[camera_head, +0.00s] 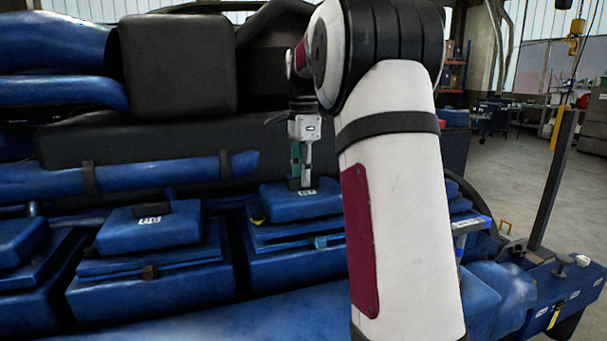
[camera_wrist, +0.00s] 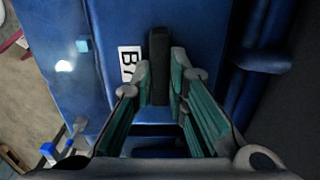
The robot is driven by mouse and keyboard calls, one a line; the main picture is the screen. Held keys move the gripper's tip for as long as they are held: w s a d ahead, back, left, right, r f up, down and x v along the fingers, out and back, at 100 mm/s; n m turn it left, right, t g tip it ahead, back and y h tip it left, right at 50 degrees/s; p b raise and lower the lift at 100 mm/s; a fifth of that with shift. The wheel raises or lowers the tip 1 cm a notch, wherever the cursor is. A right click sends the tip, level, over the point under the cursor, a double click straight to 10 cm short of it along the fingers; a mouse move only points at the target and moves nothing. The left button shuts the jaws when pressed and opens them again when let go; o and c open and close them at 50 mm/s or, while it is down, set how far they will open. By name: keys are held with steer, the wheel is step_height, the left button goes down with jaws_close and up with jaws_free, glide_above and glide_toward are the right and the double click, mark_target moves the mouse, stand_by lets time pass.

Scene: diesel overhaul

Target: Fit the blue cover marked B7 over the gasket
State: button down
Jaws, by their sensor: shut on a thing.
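The blue cover (camera_head: 320,200) with a white label sits at the right end of the row of covers, on or just above a blue engine block. In the wrist view the blue cover (camera_wrist: 195,30) fills the upper middle, and its label (camera_wrist: 128,62) reads B and a partly hidden character. My gripper (camera_head: 301,183) points down at the cover's top. In the wrist view my gripper (camera_wrist: 160,75) is shut on the cover's dark upright handle (camera_wrist: 159,60). The gasket is not clearly visible; the cover and block edge hide that place. I cannot tell whether the cover is fully seated.
A similar labelled blue cover (camera_head: 150,225) sits on the block to the left, with another (camera_head: 20,240) at the far left edge. A blue pipe (camera_head: 150,175) runs behind them. A blue-handled tool or bracket (camera_head: 468,228) stands to the right. Open floor (camera_head: 510,165) lies at the far right.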

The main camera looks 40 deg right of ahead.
steer(key=shift+f, duration=0.95)
stand_by(0.7)
steer(key=c, duration=1.5)
jaws_free()
step_height(320, 180, up, 12)
